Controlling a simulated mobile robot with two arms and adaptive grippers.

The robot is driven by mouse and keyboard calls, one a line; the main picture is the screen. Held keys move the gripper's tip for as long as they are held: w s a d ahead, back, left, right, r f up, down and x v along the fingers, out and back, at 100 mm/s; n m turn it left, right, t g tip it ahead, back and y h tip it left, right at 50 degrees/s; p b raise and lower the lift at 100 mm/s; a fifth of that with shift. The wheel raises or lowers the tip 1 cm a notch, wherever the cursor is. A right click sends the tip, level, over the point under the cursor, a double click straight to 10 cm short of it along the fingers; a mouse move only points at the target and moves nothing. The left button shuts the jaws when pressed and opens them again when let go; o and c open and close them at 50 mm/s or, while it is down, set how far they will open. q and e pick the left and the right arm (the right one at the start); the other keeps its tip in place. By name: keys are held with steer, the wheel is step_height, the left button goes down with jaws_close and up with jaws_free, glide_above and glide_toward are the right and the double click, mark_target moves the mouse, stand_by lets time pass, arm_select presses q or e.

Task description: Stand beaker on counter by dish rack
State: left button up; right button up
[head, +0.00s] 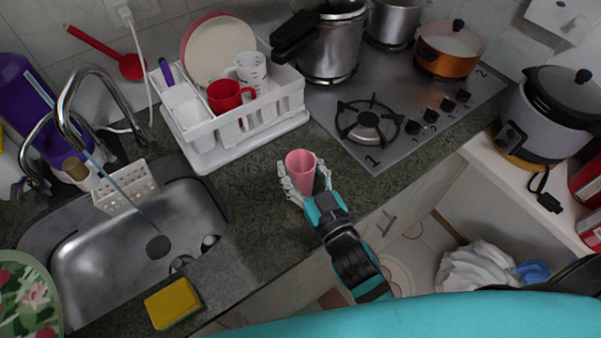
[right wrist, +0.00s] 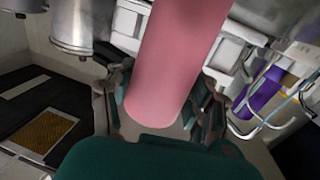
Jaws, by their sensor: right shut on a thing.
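A pink beaker (head: 300,168) stands roughly upright over the counter (head: 250,225), just in front of the white dish rack (head: 225,140). My right gripper (head: 303,188) has its fingers around the beaker, shut on it. In the right wrist view the pink beaker (right wrist: 172,70) fills the middle, between the fingers of my right gripper (right wrist: 160,115). I cannot tell whether its base touches the counter. My left gripper is not in view.
The dish rack holds a red mug (head: 226,97), a white cup (head: 250,68) and plates. The stove (head: 400,120) lies to the right, with pots behind. The sink (head: 130,250) is at left, and a yellow sponge (head: 173,303) lies at the counter's front edge.

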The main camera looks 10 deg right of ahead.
steer(key=shift+r, duration=0.15)
steer(key=o, duration=1.2)
steer(key=shift+c, duration=0.2)
steer(key=shift+r, duration=0.1)
steer(key=b+v, duration=0.1)
steer(key=v, duration=0.4)
steer(key=b+v, duration=0.2)
steer(key=v, duration=0.4)
steer(key=shift+s+f, duration=0.2)
steer(key=shift+f, duration=0.05)
steer(key=shift+s+d+r, duration=0.15)
steer(key=shift+s, duration=0.2)
